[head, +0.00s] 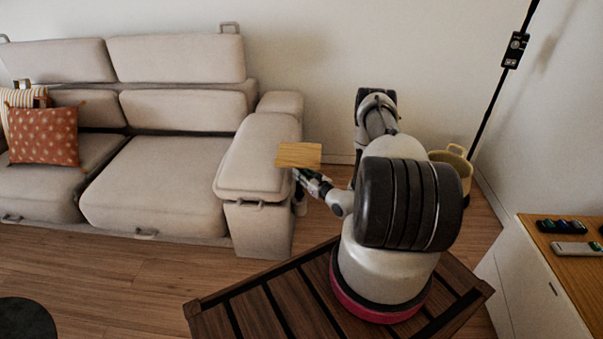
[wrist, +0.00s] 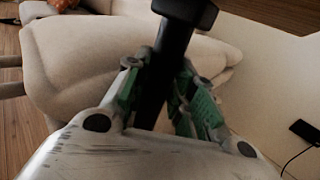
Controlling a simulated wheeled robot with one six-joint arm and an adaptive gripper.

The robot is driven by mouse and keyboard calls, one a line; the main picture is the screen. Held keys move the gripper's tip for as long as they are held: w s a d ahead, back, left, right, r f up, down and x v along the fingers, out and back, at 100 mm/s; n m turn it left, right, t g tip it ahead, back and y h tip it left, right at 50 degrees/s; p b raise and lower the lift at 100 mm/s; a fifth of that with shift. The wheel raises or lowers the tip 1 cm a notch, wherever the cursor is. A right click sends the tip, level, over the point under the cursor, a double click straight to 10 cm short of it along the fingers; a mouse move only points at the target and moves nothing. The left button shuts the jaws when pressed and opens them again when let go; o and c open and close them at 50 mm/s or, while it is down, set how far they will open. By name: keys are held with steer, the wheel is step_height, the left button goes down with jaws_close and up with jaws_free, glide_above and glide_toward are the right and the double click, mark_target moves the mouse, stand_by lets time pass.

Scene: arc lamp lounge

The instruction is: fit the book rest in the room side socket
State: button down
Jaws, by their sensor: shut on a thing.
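A flat light-wood board (head: 298,155), which looks like the book rest, is at the end of my arm by the right side of the sofa's armrest (head: 255,160). My gripper (head: 300,178) is just below it. In the wrist view my gripper (wrist: 160,68) has its green-padded fingers shut on a black stem (wrist: 170,58) with a wider black block (wrist: 186,10) at its far end. The stem appears to belong to the book rest. A small grey upright part (head: 300,204) shows below my gripper beside the armrest; I cannot tell whether it is the socket.
The beige sofa (head: 155,185) fills the left, with an orange patterned cushion (head: 44,136). A beige bin (head: 455,168) and black lamp pole (head: 490,110) stand behind my arm. A white cabinet (head: 530,285) with remotes on top is at right. Wood floor is open in front of the sofa.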

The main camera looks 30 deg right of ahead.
steer(key=shift+f, duration=1.3)
steer(key=c, duration=1.1)
jaws_free()
steer(key=shift+s, duration=0.1)
steer(key=s, duration=0.4)
steer(key=s+d, duration=0.1)
steer(key=s, duration=0.2)
steer(key=s+d, duration=0.1)
steer(key=s, duration=0.3)
steer(key=shift+s+d+f, duration=0.1)
steer(key=shift+s, duration=0.2)
